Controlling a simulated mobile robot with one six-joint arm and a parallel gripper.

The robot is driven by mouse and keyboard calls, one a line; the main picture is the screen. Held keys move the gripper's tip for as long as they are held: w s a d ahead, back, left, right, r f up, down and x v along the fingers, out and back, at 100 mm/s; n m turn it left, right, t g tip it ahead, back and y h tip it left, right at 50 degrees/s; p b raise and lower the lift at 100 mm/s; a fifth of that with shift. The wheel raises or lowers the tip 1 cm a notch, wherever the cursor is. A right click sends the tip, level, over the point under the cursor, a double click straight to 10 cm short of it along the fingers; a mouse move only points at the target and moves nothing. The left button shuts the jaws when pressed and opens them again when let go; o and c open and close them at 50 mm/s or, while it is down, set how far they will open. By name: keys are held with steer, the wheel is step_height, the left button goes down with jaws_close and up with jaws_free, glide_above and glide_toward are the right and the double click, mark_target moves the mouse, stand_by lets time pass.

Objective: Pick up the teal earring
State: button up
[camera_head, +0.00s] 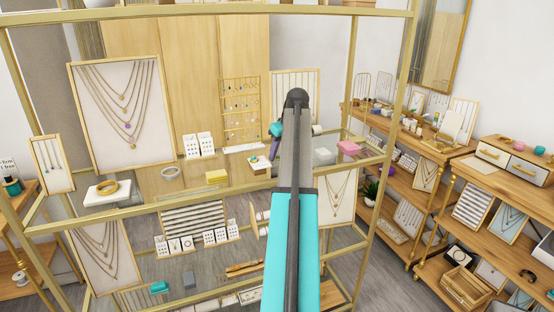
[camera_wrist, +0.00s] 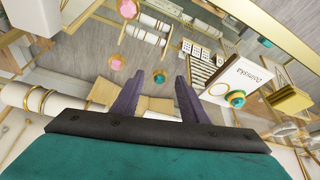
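My gripper (camera_wrist: 157,86) is open, with its two dark purple fingers apart in the wrist view. A small round teal earring (camera_wrist: 159,77) with a gold edge shows between the fingertips in that picture, apart from both fingers. I cannot tell how far beyond the tips it is. A larger teal-and-gold piece (camera_wrist: 236,98) is at the white lettered card, right of the fingers, and another teal piece (camera_wrist: 265,42) is at the upper right. In the head view my gripper (camera_head: 272,151) is over the display shelf, partly behind my arm, above a small stand (camera_head: 258,166).
Pink round pieces (camera_wrist: 117,62) show left of the fingers. The white lettered card (camera_wrist: 240,75) is close on the right. In the head view, an earring rack (camera_head: 241,84) stands behind, a pink box (camera_head: 348,147) is to the right, and the gold shelf frame (camera_head: 360,100) surrounds the display.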

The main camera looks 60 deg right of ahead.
stand_by(0.3)
jaws_close()
steer(key=shift+r, duration=0.1)
steer(key=shift+d+r+b, duration=0.1)
steer(key=shift+r+b, duration=0.8)
steer(key=shift+r, duration=0.6)
steer(key=shift+s+r, duration=0.1)
steer(key=shift+s, duration=0.1)
steer(key=s+a+r+b, duration=0.1)
steer(key=s+a+b, duration=0.3)
steer(key=s, duration=1)
steer(key=a, duration=0.3)
steer(key=shift+a+r, duration=0.15)
steer(key=shift+r, duration=0.15)
steer(key=shift+s, duration=0.1)
